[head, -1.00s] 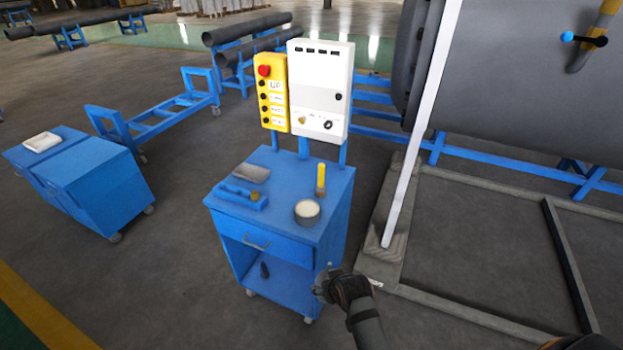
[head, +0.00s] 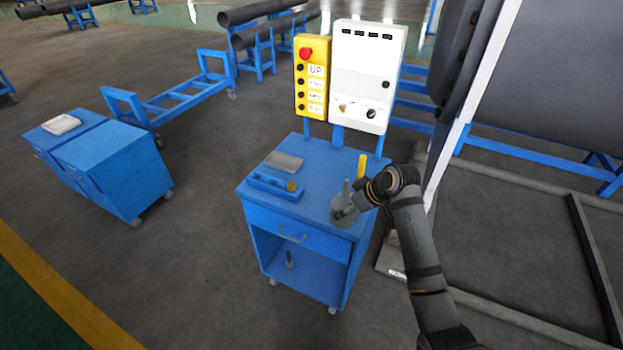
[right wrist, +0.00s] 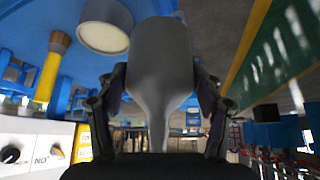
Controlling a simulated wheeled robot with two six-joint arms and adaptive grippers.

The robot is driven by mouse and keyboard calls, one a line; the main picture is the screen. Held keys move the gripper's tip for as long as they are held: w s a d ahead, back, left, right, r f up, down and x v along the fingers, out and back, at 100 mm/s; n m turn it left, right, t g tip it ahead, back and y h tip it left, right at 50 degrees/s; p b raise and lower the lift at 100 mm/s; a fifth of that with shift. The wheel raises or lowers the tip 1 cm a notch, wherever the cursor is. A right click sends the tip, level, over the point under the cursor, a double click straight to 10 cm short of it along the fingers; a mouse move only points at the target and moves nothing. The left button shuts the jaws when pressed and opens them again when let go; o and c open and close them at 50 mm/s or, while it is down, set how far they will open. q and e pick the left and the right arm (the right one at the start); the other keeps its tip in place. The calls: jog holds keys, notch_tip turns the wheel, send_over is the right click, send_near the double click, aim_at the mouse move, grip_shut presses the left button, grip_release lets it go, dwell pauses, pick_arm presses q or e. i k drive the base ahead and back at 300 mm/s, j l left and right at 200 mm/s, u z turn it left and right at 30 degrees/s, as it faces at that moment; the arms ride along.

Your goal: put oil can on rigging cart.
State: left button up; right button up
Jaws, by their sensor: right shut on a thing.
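The oil can (head: 344,209) is grey with a tall narrow spout pointing up. My right gripper (head: 362,197) is shut on it, over the front right part of the blue cart's top (head: 310,205). In the right wrist view the can (right wrist: 160,55) is between the fingers of the right gripper (right wrist: 155,100). I cannot tell whether its base touches the cart top. My left gripper is not in view.
A round tin (right wrist: 104,25) with pale contents and a yellow-handled brush (right wrist: 48,75) are near the can. A blue tool block (head: 272,187) and a grey tray (head: 284,161) occupy the cart top's left. A control panel (head: 366,70) rises behind.

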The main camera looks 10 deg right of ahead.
aim_at(325, 177)
jog(key=i, duration=0.9)
